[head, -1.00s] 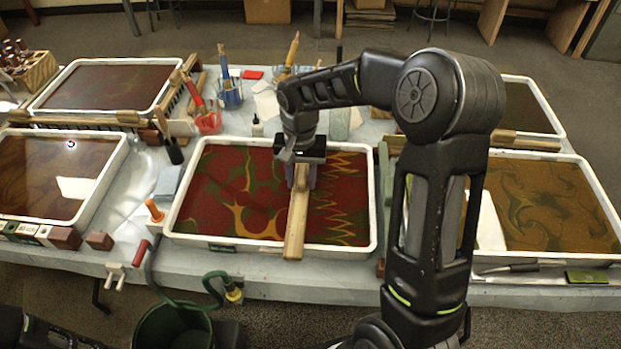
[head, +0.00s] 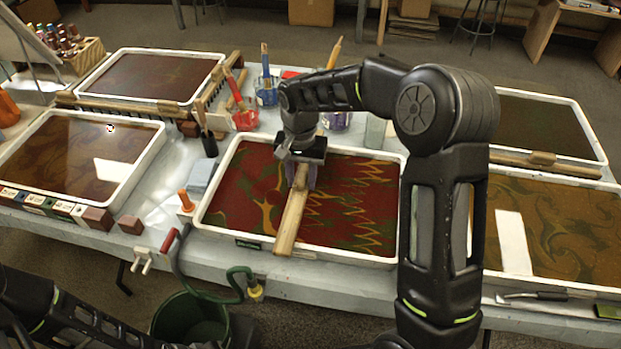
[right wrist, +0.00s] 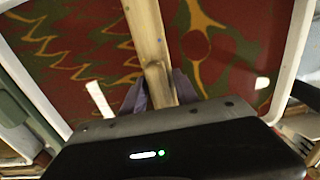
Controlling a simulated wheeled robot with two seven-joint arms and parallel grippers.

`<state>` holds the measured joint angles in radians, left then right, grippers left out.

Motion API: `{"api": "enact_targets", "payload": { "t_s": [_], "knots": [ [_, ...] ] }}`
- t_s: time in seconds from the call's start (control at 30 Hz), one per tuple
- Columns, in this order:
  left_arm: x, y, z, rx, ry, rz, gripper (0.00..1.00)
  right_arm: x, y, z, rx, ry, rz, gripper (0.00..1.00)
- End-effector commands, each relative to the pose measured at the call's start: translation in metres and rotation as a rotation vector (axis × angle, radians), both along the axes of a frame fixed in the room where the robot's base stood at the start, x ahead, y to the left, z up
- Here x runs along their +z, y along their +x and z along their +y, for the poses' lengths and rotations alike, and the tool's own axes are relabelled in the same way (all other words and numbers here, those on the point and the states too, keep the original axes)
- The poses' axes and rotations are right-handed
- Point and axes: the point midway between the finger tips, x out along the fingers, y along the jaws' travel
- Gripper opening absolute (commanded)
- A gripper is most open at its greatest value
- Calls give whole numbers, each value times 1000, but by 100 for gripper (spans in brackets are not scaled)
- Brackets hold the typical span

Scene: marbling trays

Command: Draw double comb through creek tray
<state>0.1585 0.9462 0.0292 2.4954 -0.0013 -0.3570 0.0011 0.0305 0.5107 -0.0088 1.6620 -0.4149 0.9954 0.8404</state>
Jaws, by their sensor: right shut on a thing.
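The middle tray (head: 232,232) has a white rim and dark red liquid with green and yellow veins. Its label is too small to read. My right gripper (head: 302,175) is above the middle of this tray, shut on the wooden bar of the comb (head: 290,225). The bar runs front to back, its near end over the front rim; any teeth are hidden. Yellow zigzags cover the liquid right of the bar, and broad rounded veins lie left of it. The right wrist view shows the bar (right wrist: 145,35) between the gripper's fingers (right wrist: 158,92). My left gripper is out of view.
Other trays stand at left (head: 20,158), back left (head: 88,92), right (head: 613,192) and back right (head: 572,98). Brush cups (head: 244,120) stand behind the middle tray. A green bucket (head: 165,320) is below the table front.

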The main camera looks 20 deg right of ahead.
Motion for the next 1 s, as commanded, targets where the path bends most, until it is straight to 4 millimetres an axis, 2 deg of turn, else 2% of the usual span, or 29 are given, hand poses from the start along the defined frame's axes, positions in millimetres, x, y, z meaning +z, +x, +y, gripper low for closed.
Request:
{"api": "enact_targets", "payload": {
  "t_s": [1.0],
  "knots": [
    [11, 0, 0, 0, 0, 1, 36, 1, 47, 63, 0, 0, 0, 4]
  ]
}}
